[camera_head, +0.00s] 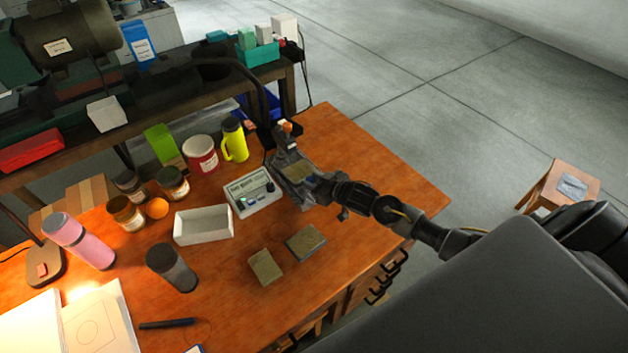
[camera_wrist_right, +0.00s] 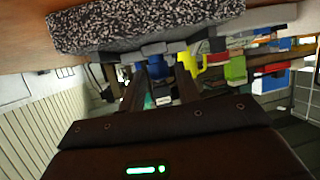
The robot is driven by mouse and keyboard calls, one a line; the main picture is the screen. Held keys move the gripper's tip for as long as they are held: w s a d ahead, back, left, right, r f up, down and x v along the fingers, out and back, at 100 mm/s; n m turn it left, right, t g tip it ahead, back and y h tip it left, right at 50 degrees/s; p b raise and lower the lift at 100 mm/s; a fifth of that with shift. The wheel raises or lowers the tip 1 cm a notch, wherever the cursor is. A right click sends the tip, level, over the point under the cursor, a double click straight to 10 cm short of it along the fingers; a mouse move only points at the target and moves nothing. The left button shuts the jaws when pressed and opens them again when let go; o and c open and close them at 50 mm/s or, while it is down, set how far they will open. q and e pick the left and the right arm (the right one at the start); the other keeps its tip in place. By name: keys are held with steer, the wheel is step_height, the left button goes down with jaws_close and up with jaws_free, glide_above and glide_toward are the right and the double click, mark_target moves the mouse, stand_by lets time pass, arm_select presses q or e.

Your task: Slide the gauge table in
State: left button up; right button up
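The gauge stand (camera_head: 283,150) is a dark grey device with a post, near the back right of the wooden bench. Its small gauge table (camera_head: 297,170), with a tan top, sits low at its front. My right gripper (camera_head: 325,187) comes in from the right and is close beside the table's right side. The head view does not show clearly whether they touch. In the right wrist view, which is upside down, a speckled stone block (camera_wrist_right: 150,24) is close above my fingers (camera_wrist_right: 160,85). The fingers stand apart, with nothing clearly held. My left gripper is not in view.
A control box (camera_head: 253,193) stands just left of the gauge stand. A white tray (camera_head: 203,224) and two blocks (camera_head: 306,242) (camera_head: 265,266) lie nearer the front. The wooden bench (camera_head: 400,165) is clear beyond my right arm.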

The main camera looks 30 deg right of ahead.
mark_target(305, 176)
jaws_close()
steer(key=w, duration=0.3)
steer(key=w+b, duration=0.1)
steer(key=shift+w+a, duration=0.35)
steer(key=shift+w, duration=0.15)
steer(key=shift+r, duration=0.1)
steer(key=shift+o, duration=0.3)
jaws_free()
steer(key=shift+o, duration=1.2)
steer(key=shift+w, duration=0.1)
